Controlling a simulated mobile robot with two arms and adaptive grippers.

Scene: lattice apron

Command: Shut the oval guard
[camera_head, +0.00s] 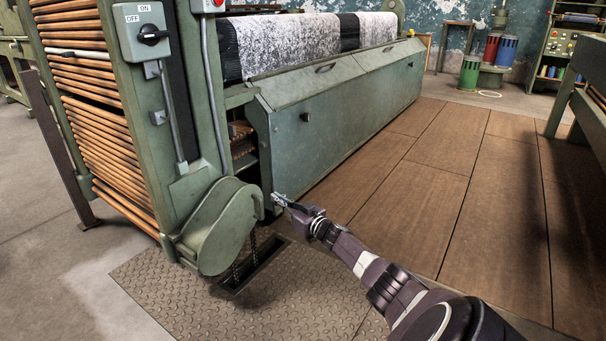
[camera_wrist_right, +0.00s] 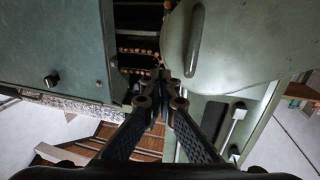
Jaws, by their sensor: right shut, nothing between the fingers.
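The oval guard (camera_head: 213,230) is a green rounded metal cover low on the end of the loom. It stands beside a dark opening, and chains hang beneath it. A curved handle-like piece sticks up at its right edge. In the right wrist view the guard (camera_wrist_right: 240,40) fills the upper right, with a raised green bar (camera_wrist_right: 195,42) on it. My right gripper (camera_head: 279,200) is shut and empty, a little right of the guard, near the lower corner of the front panel. Its fingertips (camera_wrist_right: 165,88) show in the wrist view before the dark gap. My left gripper is out of view.
The long green front panel (camera_head: 340,115) with a small knob runs right of the opening. A grey switch box (camera_head: 143,32) is above. A treadplate floor (camera_head: 290,300) with a slot lies below. Wooden floor on the right is mostly clear.

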